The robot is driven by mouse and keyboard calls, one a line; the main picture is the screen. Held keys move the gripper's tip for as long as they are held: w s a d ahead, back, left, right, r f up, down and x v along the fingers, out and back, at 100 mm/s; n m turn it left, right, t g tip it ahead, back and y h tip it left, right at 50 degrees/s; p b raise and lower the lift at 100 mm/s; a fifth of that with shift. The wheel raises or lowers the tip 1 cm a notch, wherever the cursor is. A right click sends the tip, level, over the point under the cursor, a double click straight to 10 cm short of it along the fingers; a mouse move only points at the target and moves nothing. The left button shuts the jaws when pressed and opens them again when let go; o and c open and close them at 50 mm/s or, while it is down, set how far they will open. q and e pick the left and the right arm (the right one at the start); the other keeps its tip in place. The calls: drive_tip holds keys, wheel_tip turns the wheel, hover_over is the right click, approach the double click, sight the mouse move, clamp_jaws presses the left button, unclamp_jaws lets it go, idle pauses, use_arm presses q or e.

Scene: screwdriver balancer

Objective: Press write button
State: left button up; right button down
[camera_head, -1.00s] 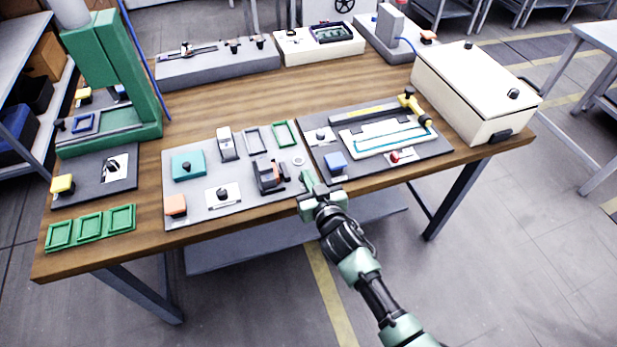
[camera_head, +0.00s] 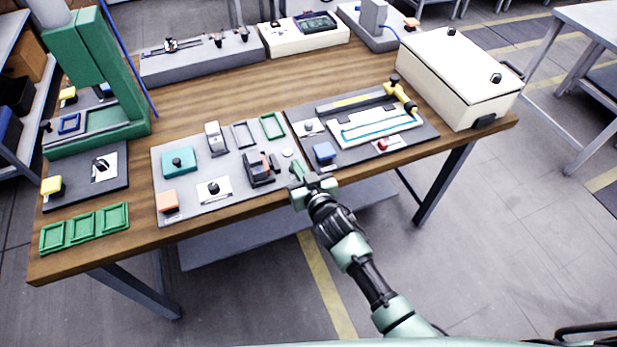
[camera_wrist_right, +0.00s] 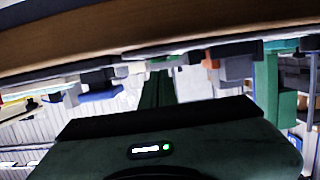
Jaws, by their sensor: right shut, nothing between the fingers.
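Several buttons are on the table, and I cannot read which one is labelled write. My right gripper (camera_head: 297,172) is shut and empty at the table's front edge, between the blue button and a black device (camera_head: 262,168), apart from the blue button. In the wrist view my gripper (camera_wrist_right: 157,92) points at panel items that appear upside down. My left gripper is not in view.
A cream box (camera_head: 460,75) stands at the right end and a green press (camera_head: 98,80) at the left. Green frames (camera_head: 85,228) lie at the front left. Bare wood (camera_head: 215,98) shows behind the panels.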

wheel_tip(320, 180, up, 3)
drive_tip(key=shift+s+f+p, duration=0.1)
drive_tip(key=shift+f+p, duration=0.1)
drive_tip(key=shift+p, duration=0.15)
use_arm(q)
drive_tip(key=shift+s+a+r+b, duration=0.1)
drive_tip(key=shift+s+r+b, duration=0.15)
drive_tip(key=shift+b, duration=0.55)
use_arm(e)
drive_tip(key=v, duration=0.9)
drive_tip(key=shift+s, duration=0.35)
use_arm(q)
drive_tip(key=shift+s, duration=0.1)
use_arm(e)
drive_tip(key=shift+f, duration=0.1)
